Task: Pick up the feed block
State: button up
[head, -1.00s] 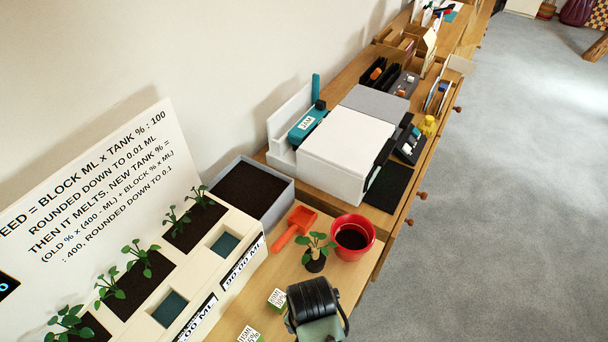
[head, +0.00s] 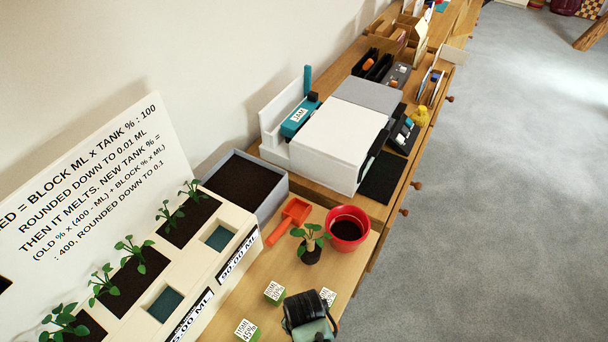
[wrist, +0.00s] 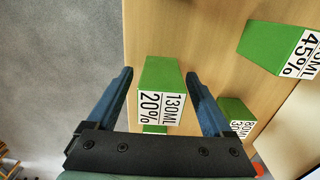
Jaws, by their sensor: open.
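Green feed blocks with white labels stand on the wooden bench. One marked 130ML 20% (wrist: 161,76) lies between the two blue fingers of my gripper (wrist: 159,75) in the wrist view, with a gap on each side. My gripper is open and holds nothing. A block marked 45% (wrist: 275,47) is at the upper right, and one marked 80ML (wrist: 236,113) is at lower right. A sliver of another green block (wrist: 154,129) shows below the 130ML label. In the head view my wrist hides part of a block (head: 328,296) and my fingertips.
A planter (head: 262,238) with seedlings and square wells stands left of the blocks. An orange scoop (head: 293,214), a small potted plant (head: 311,251) and a red pot (head: 348,229) stand behind them. The bench's right edge is close, with open floor beyond.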

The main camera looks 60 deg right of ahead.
jog(key=shift+c, duration=0.3)
grip_shut()
notch_tip(320, 180, up, 10)
jog(key=shift+p, duration=0.4)
